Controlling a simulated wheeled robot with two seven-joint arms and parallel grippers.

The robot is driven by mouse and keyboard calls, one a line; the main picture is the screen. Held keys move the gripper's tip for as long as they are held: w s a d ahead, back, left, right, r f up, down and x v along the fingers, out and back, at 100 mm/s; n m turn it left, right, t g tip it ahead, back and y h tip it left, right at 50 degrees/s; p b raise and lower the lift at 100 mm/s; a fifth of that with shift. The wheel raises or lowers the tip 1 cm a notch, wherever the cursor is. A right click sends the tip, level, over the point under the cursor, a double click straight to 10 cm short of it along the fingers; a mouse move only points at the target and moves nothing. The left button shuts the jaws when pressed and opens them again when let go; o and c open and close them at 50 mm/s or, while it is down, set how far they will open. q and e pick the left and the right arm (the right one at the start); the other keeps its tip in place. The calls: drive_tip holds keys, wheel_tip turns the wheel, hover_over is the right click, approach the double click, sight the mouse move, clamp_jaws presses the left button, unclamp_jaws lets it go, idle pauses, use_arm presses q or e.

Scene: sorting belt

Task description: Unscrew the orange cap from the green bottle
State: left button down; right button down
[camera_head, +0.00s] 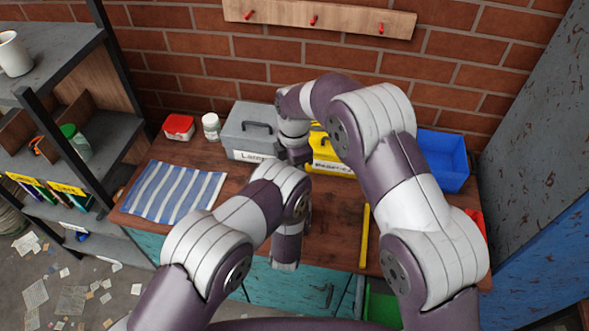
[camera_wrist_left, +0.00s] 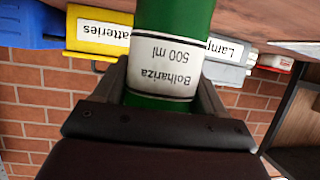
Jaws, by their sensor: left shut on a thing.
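The green bottle (camera_wrist_left: 172,25) fills the middle of the left wrist view, which is upside down. Its white label (camera_wrist_left: 165,62) reads "Bolhariza 500 ml". My left gripper (camera_wrist_left: 162,92) is shut on the bottle, one finger on each side, and the bottle looks upright. The orange cap does not show in either view. In the head view my arms hide the bottle and my left gripper. A dark part at the end of my right arm (camera_head: 294,152) points down near the table's middle; its fingers are too hidden to judge.
Along the brick wall on the wooden table (camera_head: 330,225) stand a grey box (camera_head: 243,135), a yellow box (camera_head: 330,158) and a blue bin (camera_head: 443,158). A red-lidded container (camera_head: 179,127) and white jar (camera_head: 211,126) stand left. A striped cloth (camera_head: 175,192) lies front left.

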wheel_tip(320, 180, up, 3)
drive_tip(key=shift+r, duration=0.1)
use_arm(q)
unclamp_jaws()
